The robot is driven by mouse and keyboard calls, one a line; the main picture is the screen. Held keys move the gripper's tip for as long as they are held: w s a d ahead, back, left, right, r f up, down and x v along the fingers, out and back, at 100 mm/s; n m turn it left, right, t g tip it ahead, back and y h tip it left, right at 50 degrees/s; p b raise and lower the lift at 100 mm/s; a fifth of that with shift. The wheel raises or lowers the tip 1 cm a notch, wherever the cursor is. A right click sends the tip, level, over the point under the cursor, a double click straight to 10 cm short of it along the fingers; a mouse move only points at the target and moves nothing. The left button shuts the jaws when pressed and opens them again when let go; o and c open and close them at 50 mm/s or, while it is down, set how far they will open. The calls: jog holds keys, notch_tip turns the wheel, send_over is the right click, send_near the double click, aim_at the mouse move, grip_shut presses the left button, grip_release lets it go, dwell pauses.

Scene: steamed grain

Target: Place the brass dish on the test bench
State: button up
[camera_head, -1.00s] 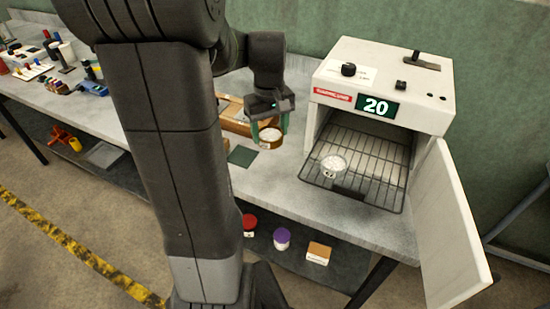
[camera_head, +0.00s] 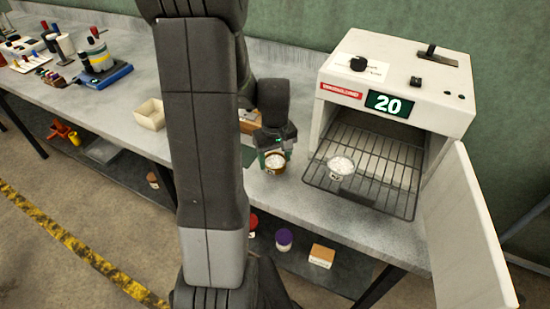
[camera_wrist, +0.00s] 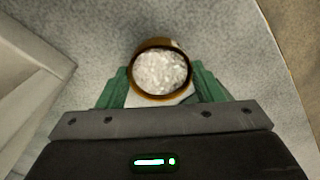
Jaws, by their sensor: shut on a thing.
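The brass dish (camera_head: 275,162), full of white grains, is between the green fingers of my gripper (camera_head: 273,156). In the wrist view the dish (camera_wrist: 161,72) sits upright between the two fingertips (camera_wrist: 162,85), its brown-gold rim facing the camera. My gripper is shut on it. It is over the grey test bench (camera_head: 290,200), left of the oven; I cannot tell whether the dish touches the bench top. A similar dish (camera_head: 341,165) of white grains stands on the oven's wire rack.
The white oven (camera_head: 340,100) reads 20, its door (camera_head: 465,225) open and its rack (camera_head: 385,190) pulled out. A cream tray (camera_head: 150,115) and a brown box (camera_head: 250,122) are on the bench. Jars (camera_head: 284,238) stand on the lower shelf.

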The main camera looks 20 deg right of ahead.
aim_at(275, 166)
jog(key=shift+f, duration=0.25)
jog(key=shift+f, duration=0.2)
jog(key=o, duration=1)
notch_tip(275, 166, up, 12)
jog(key=shift+r, duration=0.25)
